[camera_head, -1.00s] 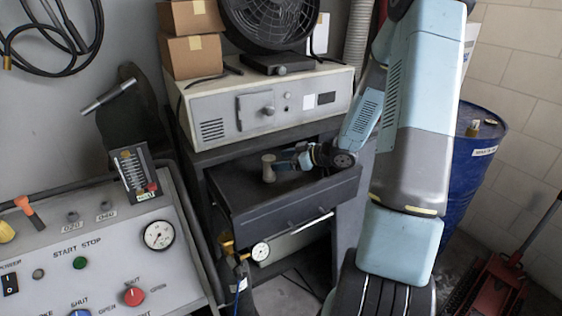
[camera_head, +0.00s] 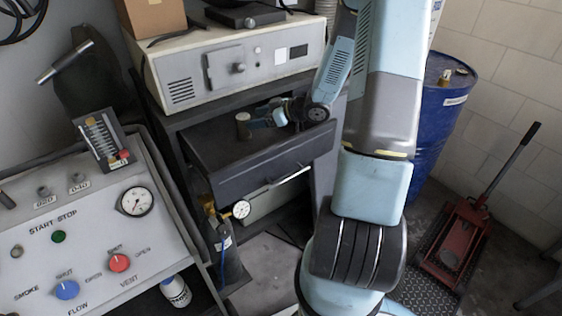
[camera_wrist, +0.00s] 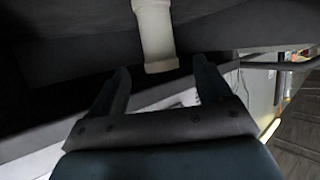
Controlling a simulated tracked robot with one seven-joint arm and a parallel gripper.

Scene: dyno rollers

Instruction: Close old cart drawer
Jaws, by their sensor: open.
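The old cart (camera_head: 205,110) is dark grey and stands at the centre of the head view. Its upper drawer (camera_head: 275,165) is pulled out, with the front panel well forward of the cart body. A pale beige cylindrical piece (camera_head: 243,127) stands in the drawer; it also shows in the wrist view (camera_wrist: 155,35). My gripper (camera_head: 264,118) is at the drawer, just right of the cylinder, and partly hard to make out. In the wrist view, my gripper (camera_wrist: 158,80) has its two fingers spread apart with nothing held. The cylinder is just beyond the fingertips.
A light grey instrument box (camera_head: 225,65) sits on the cart. A control panel (camera_head: 90,225) with knobs and a gauge stands at left. A small bottle with a gauge (camera_head: 225,245) is below the drawer. A blue drum (camera_head: 440,120) and red floor jack (camera_head: 455,230) are at right.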

